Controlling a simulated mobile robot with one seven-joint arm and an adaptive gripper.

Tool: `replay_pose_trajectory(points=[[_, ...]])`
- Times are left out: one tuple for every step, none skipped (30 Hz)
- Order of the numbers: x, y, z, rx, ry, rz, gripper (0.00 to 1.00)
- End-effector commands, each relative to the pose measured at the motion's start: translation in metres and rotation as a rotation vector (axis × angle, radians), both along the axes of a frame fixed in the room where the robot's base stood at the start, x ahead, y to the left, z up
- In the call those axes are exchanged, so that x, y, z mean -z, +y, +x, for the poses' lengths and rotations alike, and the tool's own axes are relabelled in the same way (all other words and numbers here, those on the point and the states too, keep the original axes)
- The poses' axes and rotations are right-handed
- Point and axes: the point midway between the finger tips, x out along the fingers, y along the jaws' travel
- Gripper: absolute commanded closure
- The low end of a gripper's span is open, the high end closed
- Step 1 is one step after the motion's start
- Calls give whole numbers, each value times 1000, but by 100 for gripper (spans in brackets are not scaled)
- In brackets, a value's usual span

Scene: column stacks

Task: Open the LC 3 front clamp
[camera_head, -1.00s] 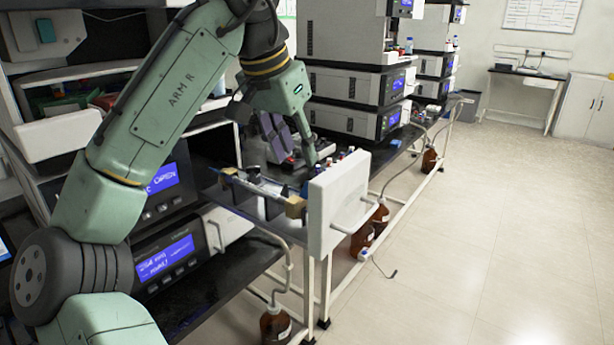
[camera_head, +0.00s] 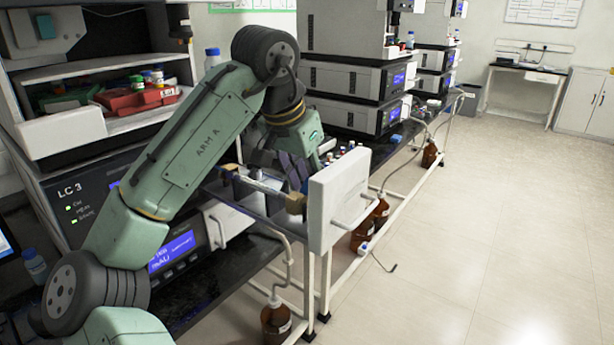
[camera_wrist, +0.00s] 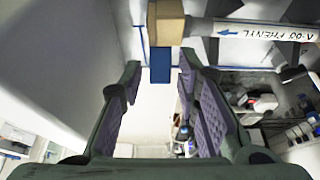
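The LC 3 unit (camera_head: 95,200) stands at the left, its name on the front panel. A column tube (camera_head: 258,184) sticks out level beside a white panel (camera_head: 338,200); in the wrist view the tube (camera_wrist: 255,32) reads "PHENYL" with a blue arrow. A tan block (camera_head: 295,203) sits at the tube's front end; it shows at the top of the wrist view (camera_wrist: 166,24). A blue tab (camera_wrist: 160,65) lies just below that block; I cannot tell whether it is the clamp's lever. My gripper (camera_head: 292,168) is open and empty, its purple-padded fingers (camera_wrist: 160,82) spread below the block, apparently not touching it.
The white panel stands upright close to my gripper, with a handle on its outer face. More stacked units (camera_head: 350,95) stand behind. The floor (camera_head: 480,220) to the right is clear.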

Motion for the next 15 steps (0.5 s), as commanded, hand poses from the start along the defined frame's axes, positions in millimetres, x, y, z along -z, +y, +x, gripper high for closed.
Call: replay_pose_trajectory(points=[[0,0,0,0,0,0,76],[0,0,0,0,0,0,78],[0,0,0,0,0,0,81],[0,0,0,0,0,0,83],[0,0,0,0,0,0,85],[0,0,0,0,0,0,87],[0,0,0,0,0,0,89],[0,0,0,0,0,0,91],[0,0,0,0,0,0,94],[0,0,0,0,0,0,96],[0,0,0,0,0,0,98],[0,0,0,0,0,0,100],[0,0,0,0,0,0,100],[0,0,0,0,0,0,100],[0,0,0,0,0,0,100]])
